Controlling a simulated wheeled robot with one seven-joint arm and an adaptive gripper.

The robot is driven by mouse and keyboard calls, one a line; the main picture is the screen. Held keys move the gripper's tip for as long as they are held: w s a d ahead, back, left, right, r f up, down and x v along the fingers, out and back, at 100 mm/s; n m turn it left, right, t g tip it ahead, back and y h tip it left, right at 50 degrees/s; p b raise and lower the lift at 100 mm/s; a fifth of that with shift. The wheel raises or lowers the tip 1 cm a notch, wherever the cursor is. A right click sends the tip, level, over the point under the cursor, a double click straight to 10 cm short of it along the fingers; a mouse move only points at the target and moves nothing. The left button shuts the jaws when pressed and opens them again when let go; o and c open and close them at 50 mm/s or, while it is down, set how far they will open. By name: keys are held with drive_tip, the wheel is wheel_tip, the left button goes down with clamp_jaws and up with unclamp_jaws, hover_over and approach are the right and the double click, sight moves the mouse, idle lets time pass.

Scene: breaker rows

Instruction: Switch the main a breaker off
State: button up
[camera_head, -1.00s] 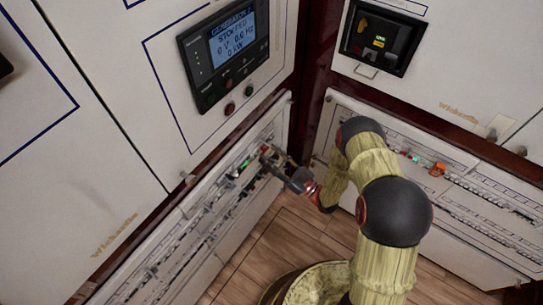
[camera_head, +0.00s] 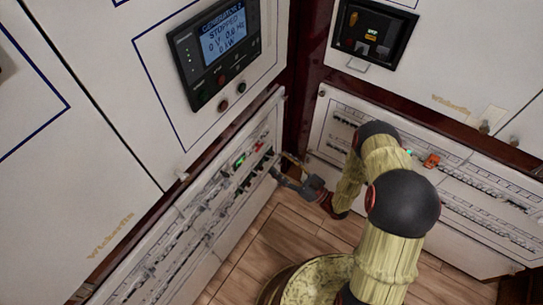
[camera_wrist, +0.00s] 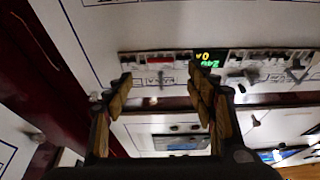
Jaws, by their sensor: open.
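The left panel's breaker row (camera_head: 235,166) runs along the lower left wall in the head view, with a small green display and a red part near its right end. In the wrist view the row (camera_wrist: 160,58) stands ahead, with the green-lit display (camera_wrist: 210,58) near its middle. Labels are too small to read, so I cannot tell which switch is main a or how its lever stands. My gripper (camera_head: 281,166) is open beside the right end of this panel. In the wrist view the open fingers (camera_wrist: 160,82) hold nothing, with part of the row between and beyond their tips.
A generator control screen (camera_head: 222,42) reading STOPPED is above the left panel. A second breaker panel (camera_head: 470,190) with an orange part stands on the right wall, close to my arm. A dark corner post (camera_head: 307,70) separates the walls. Wooden floor (camera_head: 245,260) is open below.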

drive_tip(key=v, duration=0.4)
drive_tip(key=shift+s+d+f, duration=0.1)
drive_tip(key=shift+s+d, duration=0.1)
drive_tip(key=shift+d, duration=0.05)
idle(0.3)
